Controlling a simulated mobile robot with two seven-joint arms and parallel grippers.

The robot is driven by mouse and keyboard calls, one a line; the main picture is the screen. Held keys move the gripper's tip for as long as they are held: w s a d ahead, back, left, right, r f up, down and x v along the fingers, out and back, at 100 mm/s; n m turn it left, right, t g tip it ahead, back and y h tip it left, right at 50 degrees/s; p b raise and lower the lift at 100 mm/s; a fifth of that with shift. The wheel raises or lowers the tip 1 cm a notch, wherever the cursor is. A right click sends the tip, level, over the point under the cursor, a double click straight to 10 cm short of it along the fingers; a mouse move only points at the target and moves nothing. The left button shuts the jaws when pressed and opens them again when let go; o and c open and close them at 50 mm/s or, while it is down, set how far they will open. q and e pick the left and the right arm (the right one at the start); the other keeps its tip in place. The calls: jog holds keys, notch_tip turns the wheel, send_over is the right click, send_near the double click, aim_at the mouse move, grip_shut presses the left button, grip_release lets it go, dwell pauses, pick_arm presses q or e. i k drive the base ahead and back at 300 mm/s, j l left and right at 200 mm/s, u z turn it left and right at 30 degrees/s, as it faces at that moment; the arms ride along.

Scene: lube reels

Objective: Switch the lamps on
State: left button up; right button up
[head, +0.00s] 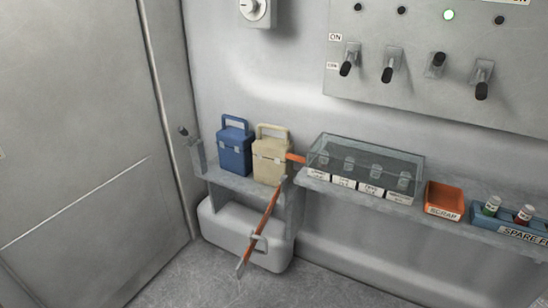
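A grey panel (415,88) on the wall at the upper right carries a row of toggle switches with lamps above. The first switch (347,62), second switch (390,67) and fourth switch (483,82) have their black handles pointing down. The third switch (437,62) has its handle up. The third lamp (448,14) glows green. The first lamp (358,7), second lamp (402,10) and fourth lamp (499,20) are dark. Labels by the first switch read ON above, and apparently OFF below. Neither of my grippers is in view.
A shelf below holds a blue canister (234,148), a cream canister (270,158), a clear-lidded case (365,162), an orange scrap bin (443,201) and a blue spare-parts tray (502,231). An orange bar (267,220) slants in front. A dial box (255,11) hangs at upper left of the panel.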

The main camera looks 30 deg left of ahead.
aim_at(345, 67)
jog(key=i+l, duration=0.25)
jog(key=i, duration=0.15)
jog(key=i+l+u, duration=0.15)
jog(key=i, duration=0.25)
jog(key=l, duration=0.1)
